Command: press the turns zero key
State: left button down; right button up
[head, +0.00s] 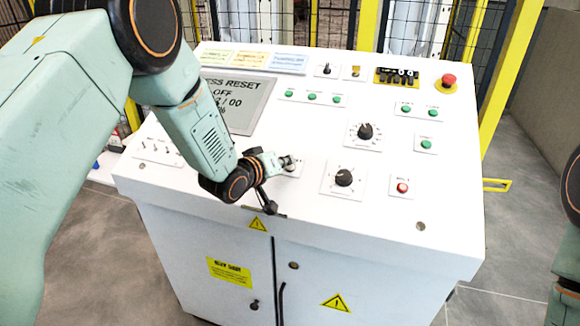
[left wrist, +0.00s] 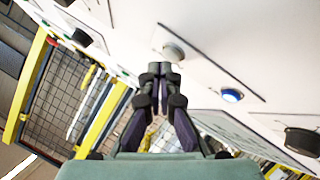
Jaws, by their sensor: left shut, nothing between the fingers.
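My left gripper (head: 283,162) is shut and empty, low over the front middle of the white console (head: 240,190). In the left wrist view its closed fingertips (left wrist: 160,68) point at a pale grey round button (left wrist: 173,50) on a white plate. The tips look very close to it; I cannot tell whether they touch. In the head view that small plate (head: 299,171) is partly hidden by the fingers. A blue button (left wrist: 231,95) shows to the right in the wrist view. No label reads "turns zero", so I cannot confirm which key it is. My right gripper is out of view.
Two black knobs (head: 344,178) (head: 365,131), a red button (head: 402,187) and several green buttons (head: 427,145) stand to the right. A red emergency stop (head: 449,79) is at the back right. A grey display (head: 240,100) is behind my left arm. Yellow-framed fencing stands behind.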

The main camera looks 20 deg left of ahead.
pick_arm(q)
jog(key=shift+f, duration=0.1)
jog(key=shift+w+f, duration=0.25)
jog(key=shift+f, duration=0.05)
jog(key=shift+s, duration=0.15)
jog(key=shift+f+b, duration=0.15)
jog(key=shift+b, duration=0.15)
jog(key=shift+r, duration=0.2)
jog(key=shift+r+p, duration=0.55)
jog(key=shift+p, duration=0.15)
jog(key=shift+s, duration=0.1)
